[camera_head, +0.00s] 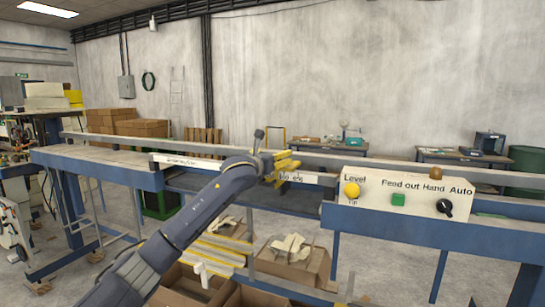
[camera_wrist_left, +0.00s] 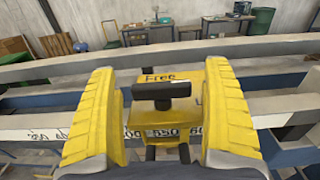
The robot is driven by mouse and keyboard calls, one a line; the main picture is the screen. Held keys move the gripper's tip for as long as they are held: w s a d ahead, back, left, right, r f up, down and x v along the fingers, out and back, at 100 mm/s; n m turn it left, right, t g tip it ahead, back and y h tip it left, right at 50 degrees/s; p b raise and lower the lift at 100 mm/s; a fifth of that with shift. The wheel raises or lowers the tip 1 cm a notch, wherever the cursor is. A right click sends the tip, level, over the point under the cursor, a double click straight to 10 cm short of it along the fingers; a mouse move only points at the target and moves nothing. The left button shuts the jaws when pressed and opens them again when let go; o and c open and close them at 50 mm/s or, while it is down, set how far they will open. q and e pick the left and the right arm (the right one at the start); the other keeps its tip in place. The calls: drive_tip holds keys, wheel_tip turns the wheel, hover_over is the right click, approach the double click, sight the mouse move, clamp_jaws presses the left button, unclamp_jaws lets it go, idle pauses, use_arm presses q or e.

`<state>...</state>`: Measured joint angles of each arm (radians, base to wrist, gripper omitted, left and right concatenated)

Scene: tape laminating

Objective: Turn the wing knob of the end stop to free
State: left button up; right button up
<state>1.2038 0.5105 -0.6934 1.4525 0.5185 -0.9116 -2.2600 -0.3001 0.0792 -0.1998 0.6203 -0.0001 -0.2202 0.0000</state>
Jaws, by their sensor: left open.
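The end stop (camera_wrist_left: 187,78) shows in the left wrist view as a yellow block on the rail, with the word "Free" near its far edge. Its black wing knob (camera_wrist_left: 164,91) sits on top, its bar lying crosswise in the picture. A second label right of the knob is mostly hidden. My left gripper (camera_wrist_left: 162,78) is open, one yellow finger on each side of the knob, with visible gaps to it. In the head view my left gripper (camera_head: 286,164) is over the rail and largely hides the end stop. My right gripper is not in view.
A scale rail (camera_wrist_left: 60,135) with printed numbers runs along the machine. A control panel (camera_head: 405,197) with a yellow button, a green button and a black switch stands to the right. Cardboard boxes (camera_head: 292,262) lie below the rails. A bench (camera_head: 465,157) stands behind.

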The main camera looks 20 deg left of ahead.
use_arm(q)
drive_tip(key=c, duration=1.2)
drive_tip(key=shift+o, duration=0.2)
drive_tip(key=n+y, duration=0.2)
drive_tip(key=y, duration=0.1)
drive_tip(key=shift+d, duration=0.15)
drive_tip(key=n+g+y, duration=0.1)
drive_tip(key=n+y, duration=0.1)
drive_tip(key=y, duration=0.1)
drive_tip(key=n+y, duration=0.2)
drive_tip(key=y, duration=0.1)
drive_tip(key=shift+g+y, duration=0.3)
drive_tip(key=shift+g, duration=0.1)
drive_tip(key=n+g+y, duration=0.3)
drive_tip(key=n+y, duration=0.1)
drive_tip(key=y, duration=0.1)
drive_tip(key=shift+g, duration=0.3)
drive_tip(key=shift+n+g+y, duration=1.1)
drive_tip(key=shift+g, duration=0.2)
drive_tip(key=shift+f+n+g+y, duration=0.1)
drive_tip(key=shift+n+g+y, duration=0.3)
drive_tip(key=shift+n+g, duration=0.35)
